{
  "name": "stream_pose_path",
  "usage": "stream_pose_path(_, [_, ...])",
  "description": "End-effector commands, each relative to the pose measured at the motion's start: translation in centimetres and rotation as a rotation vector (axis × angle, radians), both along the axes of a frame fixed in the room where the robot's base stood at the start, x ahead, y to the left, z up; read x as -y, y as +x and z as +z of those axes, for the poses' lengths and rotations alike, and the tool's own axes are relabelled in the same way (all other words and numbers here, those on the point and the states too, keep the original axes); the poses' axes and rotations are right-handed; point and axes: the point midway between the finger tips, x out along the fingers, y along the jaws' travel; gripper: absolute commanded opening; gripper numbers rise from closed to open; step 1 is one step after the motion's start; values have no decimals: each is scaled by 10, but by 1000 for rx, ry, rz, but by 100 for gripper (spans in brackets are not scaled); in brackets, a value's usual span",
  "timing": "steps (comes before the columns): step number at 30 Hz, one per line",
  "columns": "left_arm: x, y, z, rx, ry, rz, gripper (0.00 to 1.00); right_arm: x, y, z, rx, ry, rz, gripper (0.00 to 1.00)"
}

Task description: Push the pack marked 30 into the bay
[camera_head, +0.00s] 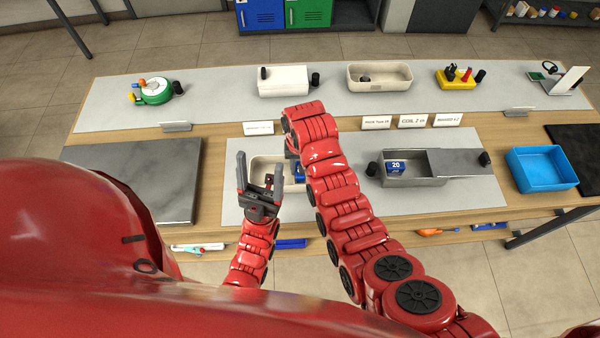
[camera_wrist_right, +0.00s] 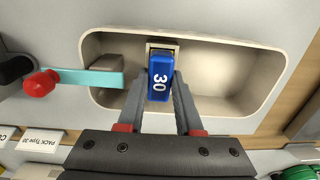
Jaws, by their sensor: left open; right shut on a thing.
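The blue pack marked 30 (camera_wrist_right: 160,78) lies in a cream tray (camera_wrist_right: 268,75) in the right wrist view, its far end at a small beige bay (camera_wrist_right: 163,44). How far it is inside the bay I cannot tell. My right gripper (camera_wrist_right: 162,86) has a finger on each side of the pack and is shut on it. In the head view my red right arm covers most of that gripper, and a bit of blue shows beside it. My left gripper (camera_head: 259,163) is open and empty, over the left part of the cream tray.
A teal lever (camera_wrist_right: 92,78) with a red knob (camera_wrist_right: 41,83) reaches over the tray's edge. A grey metal tray (camera_head: 425,181) right of my arm holds a blue pack marked 20 (camera_head: 397,168). A blue bin (camera_head: 541,169) stands at the right, a bare grey plate (camera_head: 140,175) at the left.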

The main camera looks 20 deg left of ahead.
Motion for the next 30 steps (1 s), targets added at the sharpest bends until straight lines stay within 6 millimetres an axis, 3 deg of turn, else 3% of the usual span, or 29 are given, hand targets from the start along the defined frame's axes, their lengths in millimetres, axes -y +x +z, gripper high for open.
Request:
stream_pose_path(15, [0, 0, -3, 0, 0, 0, 71, 0, 0, -3, 0, 0, 0, 0])
stream_pose_path(16, [0, 0, -3, 0, 0, 0, 71, 0, 0, -3, 0, 0, 0, 36])
stream_pose_path(21, [0, 0, -2, 0, 0, 0, 71, 0, 0, -2, 0, 0, 0, 67])
stream_pose_path(30, [0, 0, -3, 0, 0, 0, 71, 0, 0, -2, 0, 0, 0, 69])
